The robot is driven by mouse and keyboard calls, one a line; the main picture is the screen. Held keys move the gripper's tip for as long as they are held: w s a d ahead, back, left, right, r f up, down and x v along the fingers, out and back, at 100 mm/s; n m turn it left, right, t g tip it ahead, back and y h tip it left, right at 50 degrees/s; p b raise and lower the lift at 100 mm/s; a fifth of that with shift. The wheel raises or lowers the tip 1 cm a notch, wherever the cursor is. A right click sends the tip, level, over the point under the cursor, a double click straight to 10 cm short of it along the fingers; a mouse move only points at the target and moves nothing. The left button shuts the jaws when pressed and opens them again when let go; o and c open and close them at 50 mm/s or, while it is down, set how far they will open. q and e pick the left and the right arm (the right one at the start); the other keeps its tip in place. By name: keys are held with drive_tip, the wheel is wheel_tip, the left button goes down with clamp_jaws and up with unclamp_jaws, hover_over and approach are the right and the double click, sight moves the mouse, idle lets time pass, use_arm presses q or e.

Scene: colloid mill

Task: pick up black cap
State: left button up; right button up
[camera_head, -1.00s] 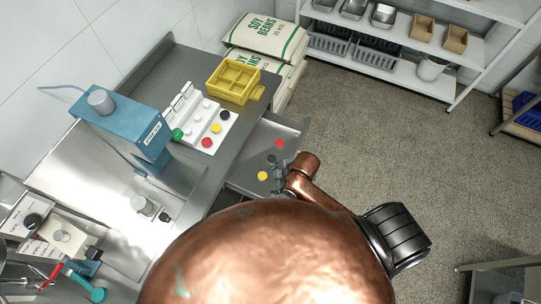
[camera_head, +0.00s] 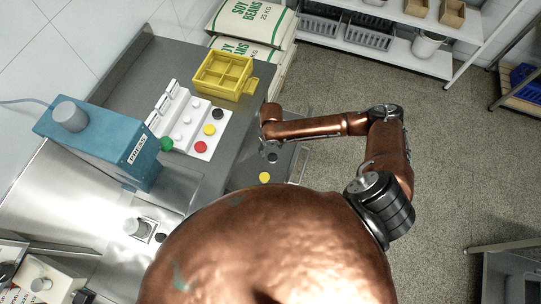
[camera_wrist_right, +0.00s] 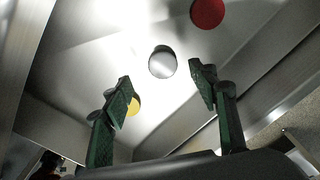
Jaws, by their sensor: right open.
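Loose caps lie in the grey metal drawer (camera_head: 246,173). The yellow cap (camera_head: 264,177) and a dark cap (camera_head: 272,157) show in the head view. In the right wrist view, a round cap with a bright grey glare (camera_wrist_right: 162,62) lies beyond and between the fingertips; it appears to be the black cap. A red cap (camera_wrist_right: 207,13) lies farther up, and the yellow cap (camera_wrist_right: 134,105) is partly behind the left finger. My right gripper (camera_wrist_right: 162,76) is open and empty above the drawer. In the head view its fingers are mostly hidden. My left gripper is out of view.
A white panel (camera_head: 184,134) holds green, red, yellow and black round pieces. A yellow compartment box (camera_head: 225,75) and a blue machine (camera_head: 100,140) stand on the grey counter. The drawer's metal walls surround the loose caps.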

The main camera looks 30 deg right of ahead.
sight(272, 157)
drive_tip(key=shift+s+f, duration=0.15)
drive_tip(key=shift+f, duration=0.4)
drive_tip(key=f, duration=0.4)
drive_tip(key=shift+d+f, duration=0.2)
drive_tip(key=shift+f, duration=0.35)
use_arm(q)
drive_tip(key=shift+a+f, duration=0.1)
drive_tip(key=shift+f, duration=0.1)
use_arm(e)
drive_tip(key=c, duration=0.8)
